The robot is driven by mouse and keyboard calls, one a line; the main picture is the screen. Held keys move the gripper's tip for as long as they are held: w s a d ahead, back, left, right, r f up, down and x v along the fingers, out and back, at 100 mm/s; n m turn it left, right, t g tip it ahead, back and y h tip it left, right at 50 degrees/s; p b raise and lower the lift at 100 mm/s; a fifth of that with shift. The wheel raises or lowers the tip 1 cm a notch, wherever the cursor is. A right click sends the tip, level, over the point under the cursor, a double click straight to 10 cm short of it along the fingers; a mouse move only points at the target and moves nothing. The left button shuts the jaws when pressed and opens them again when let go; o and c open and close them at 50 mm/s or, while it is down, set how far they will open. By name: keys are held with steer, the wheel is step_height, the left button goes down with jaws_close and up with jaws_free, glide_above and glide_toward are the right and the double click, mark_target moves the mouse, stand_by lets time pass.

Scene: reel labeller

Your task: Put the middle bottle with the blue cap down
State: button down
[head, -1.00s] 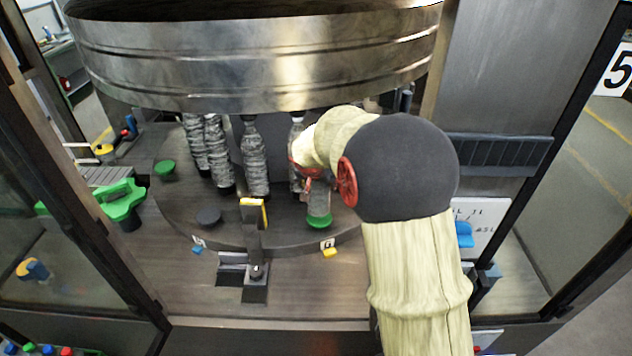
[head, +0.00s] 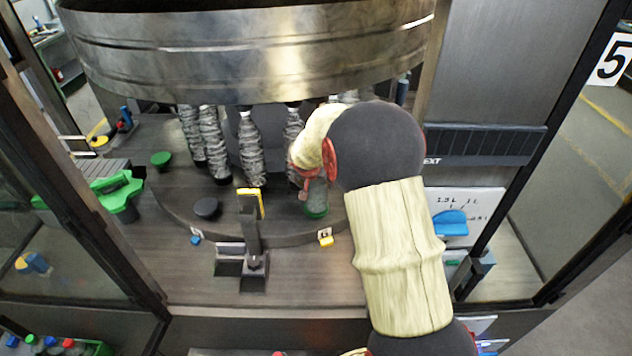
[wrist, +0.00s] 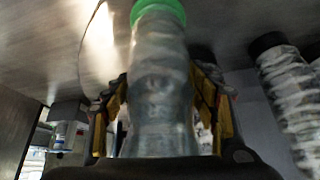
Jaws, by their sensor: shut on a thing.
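My gripper (head: 306,176) is at the front right of the round turntable, partly hidden by my wrist. It is shut on a clear, greyish bottle (head: 319,194). In the wrist view the bottle (wrist: 160,85) runs between the yellow-lined fingers. Its end meets a green round seat (wrist: 158,10), which also shows under the bottle in the head view (head: 316,212). I cannot tell whether the bottle rests fully on it. The bottle's cap is hidden, so its colour does not show.
A green seat (head: 161,159) and a dark seat (head: 207,208) are empty. A black post (head: 250,235) stands in front. Capped bottles (head: 68,345) sit lower left.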

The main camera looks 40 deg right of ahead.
steer(key=shift+w, duration=0.1)
steer(key=c, duration=0.7)
jaws_free()
steer(key=shift+o, duration=0.5)
steer(key=shift+r, duration=0.1)
